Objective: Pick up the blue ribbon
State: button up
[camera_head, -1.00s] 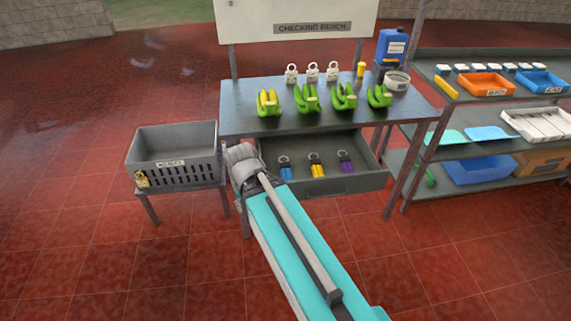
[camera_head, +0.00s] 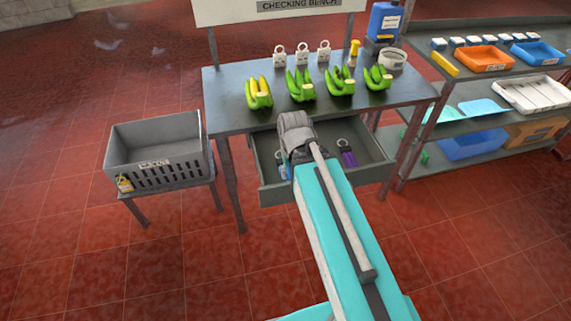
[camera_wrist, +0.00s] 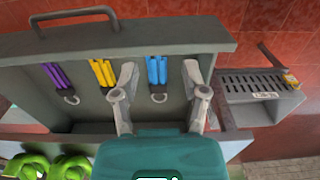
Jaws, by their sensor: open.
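The blue ribbon (camera_wrist: 156,70) lies in the open grey drawer (camera_head: 330,185), with a pale ring at one end. In the wrist view it shows between my two spread fingers, apart from both. In the head view only a bit of the blue ribbon (camera_head: 283,171) shows beside my arm. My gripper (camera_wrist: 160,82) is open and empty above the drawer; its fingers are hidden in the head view. A yellow ribbon (camera_wrist: 103,72) and a purple ribbon (camera_wrist: 56,76) lie beside the blue one; the purple ribbon also shows in the head view (camera_head: 348,157).
A grey crate (camera_head: 158,155) stands left on a low stand. Shelves (camera_head: 480,95) with trays stand right. The drawer handle (camera_wrist: 75,15) juts out.

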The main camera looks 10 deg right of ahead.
jog(key=o, duration=0.3)
jog(key=shift+w, duration=0.1)
jog(key=shift+o, duration=1.4)
jog(key=shift+w, duration=0.3)
jog(key=w, duration=0.5)
jog(key=w+d, duration=0.1)
jog(key=w, duration=1.1)
jog(key=shift+d+f+b, duration=0.2)
jog(key=shift+f+b, duration=0.2)
jog(key=shift+f, duration=0.1)
jog(key=b, duration=0.9)
send_over(280, 162)
jog(key=d, duration=0.1)
jog(key=f, duration=0.8)
jog(key=shift+w+d+f, duration=0.15)
jog(key=shift+w+f, duration=0.05)
jog(key=shift+w, duration=0.05)
jog(key=shift+f, duration=0.1)
jog(key=shift+f+b, duration=2.45)
jog(key=shift+f, duration=0.05)
